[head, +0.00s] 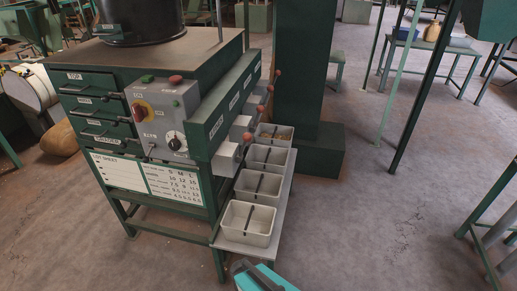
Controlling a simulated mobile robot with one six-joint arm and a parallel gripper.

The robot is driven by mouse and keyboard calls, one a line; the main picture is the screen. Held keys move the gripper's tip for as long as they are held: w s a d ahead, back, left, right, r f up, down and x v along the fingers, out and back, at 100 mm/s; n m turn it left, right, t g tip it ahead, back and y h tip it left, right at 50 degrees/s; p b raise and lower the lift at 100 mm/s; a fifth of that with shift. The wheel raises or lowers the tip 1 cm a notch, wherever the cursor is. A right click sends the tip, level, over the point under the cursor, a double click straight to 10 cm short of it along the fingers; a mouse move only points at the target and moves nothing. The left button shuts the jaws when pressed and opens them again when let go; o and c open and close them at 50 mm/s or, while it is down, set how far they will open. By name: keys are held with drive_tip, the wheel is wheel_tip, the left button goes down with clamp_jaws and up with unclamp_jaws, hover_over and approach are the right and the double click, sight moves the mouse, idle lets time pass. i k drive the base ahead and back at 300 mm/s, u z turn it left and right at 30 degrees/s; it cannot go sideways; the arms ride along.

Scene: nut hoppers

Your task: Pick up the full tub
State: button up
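Several pale tubs stand in a row on a shelf along the right side of the green machine. Each has a dark bar across its top. The nearest tub (248,224) looks empty, and so does the second tub (258,188). The third tub (269,159) also shows a pale inside. The farthest tub (275,136) has a brownish tint inside that may be contents, but it is too small to be sure. My gripper is not in view. A teal part at the bottom edge seems to be mine.
The green machine (150,110) has levers and chutes overhanging the tubs. The tub shelf (277,222) sticks out over open floor. A green column (302,70) on a wide base stands just behind the row. The floor (370,220) to the right is clear, with green table legs beyond.

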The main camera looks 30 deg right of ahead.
sight(273, 129)
drive_tip(key=z, duration=0.45)
drive_tip(key=k, duration=0.2)
drive_tip(key=u, duration=2.4)
drive_tip(key=k, duration=0.2)
drive_tip(key=u, duration=1.6)
drive_tip(key=k, duration=1.35)
drive_tip(key=z, duration=0.05)
